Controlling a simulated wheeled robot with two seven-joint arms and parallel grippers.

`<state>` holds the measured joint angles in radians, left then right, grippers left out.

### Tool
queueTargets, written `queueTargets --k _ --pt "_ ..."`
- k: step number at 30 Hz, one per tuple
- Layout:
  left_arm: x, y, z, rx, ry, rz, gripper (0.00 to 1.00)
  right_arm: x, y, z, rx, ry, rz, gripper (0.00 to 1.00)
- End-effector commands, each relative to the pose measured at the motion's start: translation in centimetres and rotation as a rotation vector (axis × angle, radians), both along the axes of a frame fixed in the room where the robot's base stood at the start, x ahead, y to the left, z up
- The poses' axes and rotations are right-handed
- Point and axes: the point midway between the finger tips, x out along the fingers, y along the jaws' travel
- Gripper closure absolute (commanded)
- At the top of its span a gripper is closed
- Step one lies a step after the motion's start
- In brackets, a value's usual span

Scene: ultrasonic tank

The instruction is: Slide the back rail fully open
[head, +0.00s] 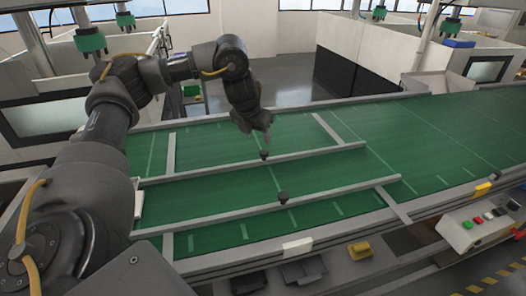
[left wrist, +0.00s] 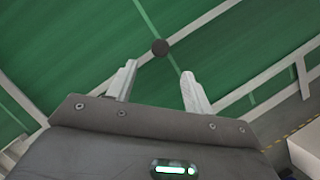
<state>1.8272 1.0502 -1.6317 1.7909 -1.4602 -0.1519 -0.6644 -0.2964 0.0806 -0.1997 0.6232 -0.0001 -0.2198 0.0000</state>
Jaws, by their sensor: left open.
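The back rail (head: 315,151) is a long grey bar lying over the green belt, with a dark round knob (head: 264,155) on it. My left gripper (head: 262,133) points down just behind and above this knob. In the left wrist view the knob (left wrist: 160,47) lies just beyond the gap between the two pale fingers of my left gripper (left wrist: 157,75). The fingers are spread, with nothing between them. The front rail (head: 345,192) runs nearer to me and has its own dark knob (head: 283,197). My right gripper is not in view.
The green conveyor belt (head: 440,125) is clear to the right of the rails. Grey crossbars (head: 171,155) span the belt near the rails. A control box with coloured buttons (head: 485,222) stands at the right front. White machine enclosures stand behind.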

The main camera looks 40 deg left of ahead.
Motion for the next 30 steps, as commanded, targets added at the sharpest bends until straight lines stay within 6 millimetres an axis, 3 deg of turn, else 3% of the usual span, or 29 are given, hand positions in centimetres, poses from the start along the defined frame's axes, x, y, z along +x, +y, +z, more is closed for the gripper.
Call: queueTargets --k 1,5,13,26,30 --pt "0.2 0.1 -1.4 -0.001 0.006 0.001 0.49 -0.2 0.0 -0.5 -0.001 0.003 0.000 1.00" --pt "1.1 0.2 -3.6 -0.002 0.006 0.003 0.49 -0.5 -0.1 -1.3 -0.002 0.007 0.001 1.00" --pt "2.8 0.5 -6.9 0.000 0.003 0.001 0.49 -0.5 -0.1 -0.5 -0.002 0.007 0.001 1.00" --pt "3.3 0.6 -8.1 0.001 0.001 0.000 0.49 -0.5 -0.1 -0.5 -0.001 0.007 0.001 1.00" --pt "3.3 0.6 -8.1 0.001 0.001 0.000 0.63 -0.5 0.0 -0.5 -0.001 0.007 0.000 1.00"
